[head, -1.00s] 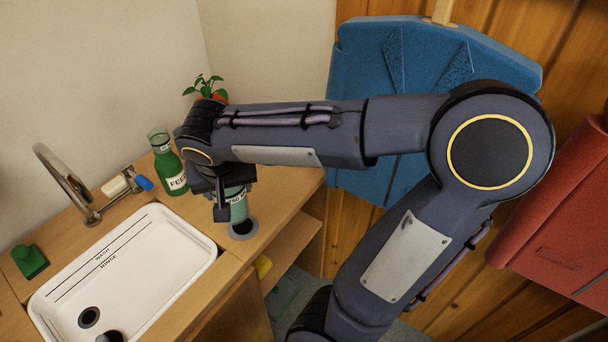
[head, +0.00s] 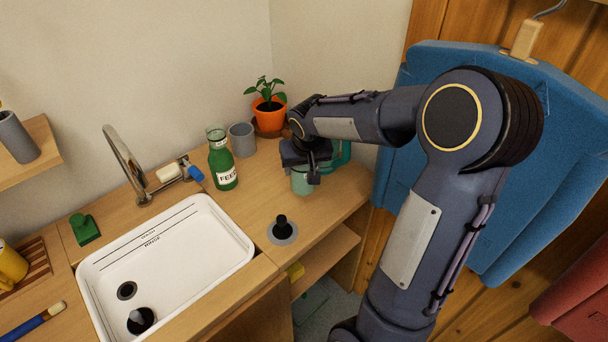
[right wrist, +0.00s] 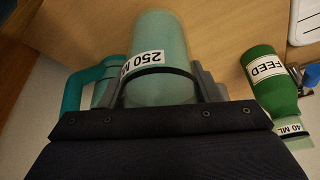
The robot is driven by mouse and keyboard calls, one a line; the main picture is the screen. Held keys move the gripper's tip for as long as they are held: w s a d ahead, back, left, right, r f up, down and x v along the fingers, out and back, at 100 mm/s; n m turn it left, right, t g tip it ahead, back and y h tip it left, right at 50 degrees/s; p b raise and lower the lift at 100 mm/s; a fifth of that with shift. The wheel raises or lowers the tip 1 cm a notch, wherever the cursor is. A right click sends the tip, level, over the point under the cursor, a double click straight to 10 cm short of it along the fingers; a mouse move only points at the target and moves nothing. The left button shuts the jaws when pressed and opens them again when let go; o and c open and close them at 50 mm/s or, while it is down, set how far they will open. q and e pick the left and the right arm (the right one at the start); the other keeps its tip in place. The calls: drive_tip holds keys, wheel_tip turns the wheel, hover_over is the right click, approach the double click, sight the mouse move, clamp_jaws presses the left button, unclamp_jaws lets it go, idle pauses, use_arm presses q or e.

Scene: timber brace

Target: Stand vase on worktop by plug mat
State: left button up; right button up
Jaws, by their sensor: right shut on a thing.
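The vase is a pale green, see-through cylinder (head: 301,183) with a "250 ML" label, clear in the right wrist view (right wrist: 160,40). My right gripper (head: 302,168) is shut on it and holds it upright over the back right of the worktop (head: 255,200). I cannot tell whether its base touches the wood. The plug mat (head: 274,236) is a grey disc near the worktop's front edge with a black plug (head: 283,225) standing on it. The vase is behind and slightly right of the mat, apart from it. My left gripper is not in view.
A teal handled vessel (head: 342,156) stands close behind the vase, partly hidden. A green FEED bottle (head: 222,165), a grey cup (head: 242,140) and an orange-potted plant (head: 269,110) stand to the left and back. The white sink (head: 215,250) is left. Worktop between bottle and mat is clear.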

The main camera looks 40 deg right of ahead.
sight(304, 176)
drive_tip(key=shift+w+d+f, duration=0.3)
drive_tip(key=shift+d+f, duration=0.1)
drive_tip(key=shift+f, duration=0.15)
drive_tip(key=x, duration=0.3)
drive_tip(key=shift+s+f, duration=0.2)
drive_tip(key=shift+f, duration=0.35)
drive_tip(key=shift+f, duration=0.1)
drive_tip(key=o, duration=0.8)
drive_tip(key=shift+f+b, duration=0.1)
drive_tip(key=shift+b, duration=0.25)
drive_tip(key=o, duration=0.5)
